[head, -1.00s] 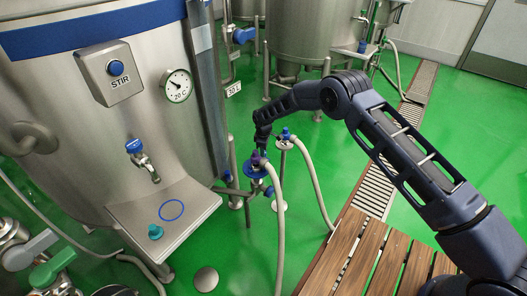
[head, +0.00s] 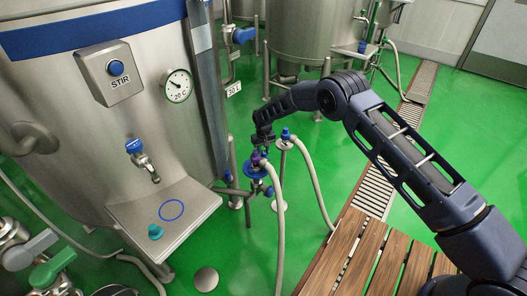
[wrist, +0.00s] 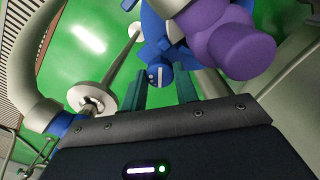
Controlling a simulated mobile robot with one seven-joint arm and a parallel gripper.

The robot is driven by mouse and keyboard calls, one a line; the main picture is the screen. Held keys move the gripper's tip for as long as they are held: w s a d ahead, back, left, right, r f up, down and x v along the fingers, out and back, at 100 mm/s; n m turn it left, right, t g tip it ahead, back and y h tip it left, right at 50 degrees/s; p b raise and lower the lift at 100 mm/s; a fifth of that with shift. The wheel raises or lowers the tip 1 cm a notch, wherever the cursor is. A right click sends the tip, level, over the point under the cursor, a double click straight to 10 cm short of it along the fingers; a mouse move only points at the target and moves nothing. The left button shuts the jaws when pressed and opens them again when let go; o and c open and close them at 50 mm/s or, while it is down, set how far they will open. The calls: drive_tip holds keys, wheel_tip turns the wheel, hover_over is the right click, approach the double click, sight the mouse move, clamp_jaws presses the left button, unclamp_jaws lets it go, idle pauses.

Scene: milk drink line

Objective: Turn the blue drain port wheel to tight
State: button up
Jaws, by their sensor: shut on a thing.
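The blue drain port wheel (head: 256,173) sits on a low stand right of the big tank, with a purple part and a pale hose at it. In the wrist view its blue body (wrist: 158,76) shows between my two teal fingers, and the purple part (wrist: 235,42) is just to the right. My gripper (head: 262,152) comes down from above and is shut on the blue wheel; it also shows in the wrist view (wrist: 161,92). The fingers and wrist hide part of the wheel in the head view. I cannot read its tightness.
A second stand with a blue top (head: 286,134) and a pale hose (head: 315,185) is close on the right. The steel tank (head: 110,110) is on the left, with a tap (head: 140,155) over a shelf (head: 130,212). A slatted wooden platform (head: 365,255) is at lower right.

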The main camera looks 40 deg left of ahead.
sight(264, 152)
drive_tip(key=m, duration=0.8)
drive_tip(key=shift+m, duration=0.3)
idle(0.5)
drive_tip(key=o, duration=1)
wheel_tip(264, 152, up, 11)
drive_tip(key=shift+f, duration=0.1)
